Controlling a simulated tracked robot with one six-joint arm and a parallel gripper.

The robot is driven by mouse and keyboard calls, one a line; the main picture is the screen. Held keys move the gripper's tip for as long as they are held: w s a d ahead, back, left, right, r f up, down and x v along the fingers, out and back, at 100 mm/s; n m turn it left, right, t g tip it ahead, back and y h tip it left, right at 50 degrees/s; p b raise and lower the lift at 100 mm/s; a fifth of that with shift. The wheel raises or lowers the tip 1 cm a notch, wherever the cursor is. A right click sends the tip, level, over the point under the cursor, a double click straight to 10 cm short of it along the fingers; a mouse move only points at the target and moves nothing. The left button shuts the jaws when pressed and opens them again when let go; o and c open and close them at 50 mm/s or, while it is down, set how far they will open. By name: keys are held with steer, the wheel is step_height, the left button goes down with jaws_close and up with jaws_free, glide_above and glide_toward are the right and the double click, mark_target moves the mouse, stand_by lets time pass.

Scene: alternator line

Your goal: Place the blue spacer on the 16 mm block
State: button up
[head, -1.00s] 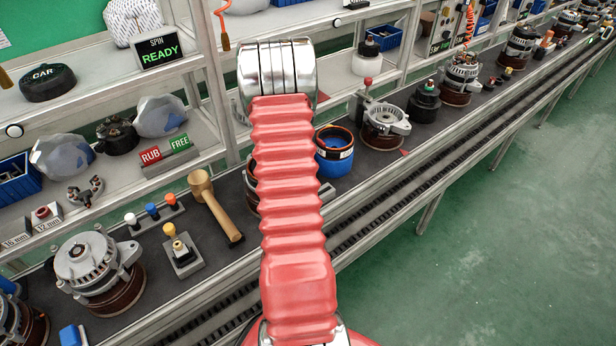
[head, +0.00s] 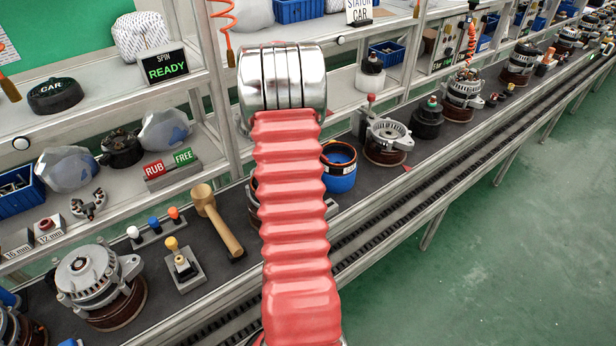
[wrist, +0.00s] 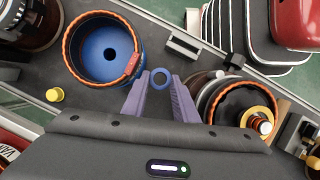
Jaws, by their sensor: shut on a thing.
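In the head view my red arm hides the gripper and the spacer.
The blue pot (head: 340,167) also stands right of my arm in the head view. Shelf posts (head: 216,95) rise behind.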

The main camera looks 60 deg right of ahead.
step_height(320, 180, up, 9)
stand_by(0.3)
steer(key=shift+s+r, duration=0.1)
steer(key=shift+s, duration=0.05)
stand_by(0.8)
